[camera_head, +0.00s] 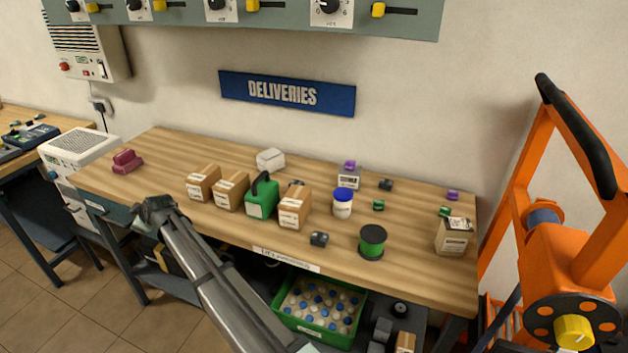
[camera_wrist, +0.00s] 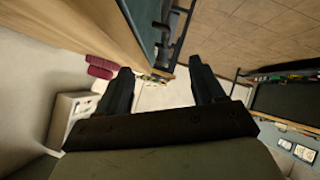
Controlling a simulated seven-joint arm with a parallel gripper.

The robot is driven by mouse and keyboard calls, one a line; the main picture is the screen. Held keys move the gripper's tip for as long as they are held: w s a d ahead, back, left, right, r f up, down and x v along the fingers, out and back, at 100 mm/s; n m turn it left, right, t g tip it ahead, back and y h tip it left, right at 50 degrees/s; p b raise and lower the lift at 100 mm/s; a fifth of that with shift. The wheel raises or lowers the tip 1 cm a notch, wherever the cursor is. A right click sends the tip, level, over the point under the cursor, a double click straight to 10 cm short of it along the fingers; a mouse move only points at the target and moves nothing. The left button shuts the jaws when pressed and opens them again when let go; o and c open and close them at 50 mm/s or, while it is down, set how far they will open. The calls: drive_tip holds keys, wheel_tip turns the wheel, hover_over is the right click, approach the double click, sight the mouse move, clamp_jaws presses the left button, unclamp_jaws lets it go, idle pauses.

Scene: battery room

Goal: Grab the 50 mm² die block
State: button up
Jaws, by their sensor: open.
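Several small die-like blocks lie on the wooden bench (camera_head: 215,222). There is a dark grey one (camera_head: 319,239) near the front edge and another (camera_head: 386,185) further back. Two are green, one (camera_head: 378,205) mid-bench and one (camera_head: 445,211) at the right. Two are purple, one (camera_head: 350,166) on a small labelled box and one (camera_head: 453,195) at the right. No size marking is legible, so I cannot tell which is 50 mm². My gripper (camera_head: 155,203) is by the bench's left front edge, far from these blocks. In the wrist view my gripper (camera_wrist: 160,68) is open and empty.
Cartons (camera_head: 203,183), a green jug (camera_head: 263,198), a blue-lidded tub (camera_head: 342,204) and a green spool (camera_head: 372,242) crowd the bench. A maroon object (camera_head: 127,161) sits at the left. An orange machine (camera_head: 565,260) stands at the right. The bench's left middle is clear.

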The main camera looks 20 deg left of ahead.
drive_tip(key=w+d+r+m, duration=0.2)
drive_tip(key=w+d+r, duration=0.3)
drive_tip(key=w+r, duration=0.4)
drive_tip(key=w+d+r+m, duration=0.2)
drive_tip(key=w+d+r, duration=0.45)
drive_tip(key=w, duration=0.45)
drive_tip(key=m+g+h, duration=0.1)
drive_tip(key=g+h, duration=0.1)
drive_tip(key=h, duration=0.7)
hover_over(387, 182)
drive_tip(key=f, duration=0.9)
drive_tip(key=shift+s+d+f, duration=0.2)
drive_tip(key=shift+d+f, duration=0.05)
drive_tip(key=shift+d, duration=0.1)
drive_tip(key=shift+w+a+f, duration=0.15)
drive_tip(key=shift+a+f, duration=0.05)
drive_tip(key=shift+f, duration=1.1)
drive_tip(key=shift+w+a+f, duration=0.15)
drive_tip(key=shift+f, duration=1.15)
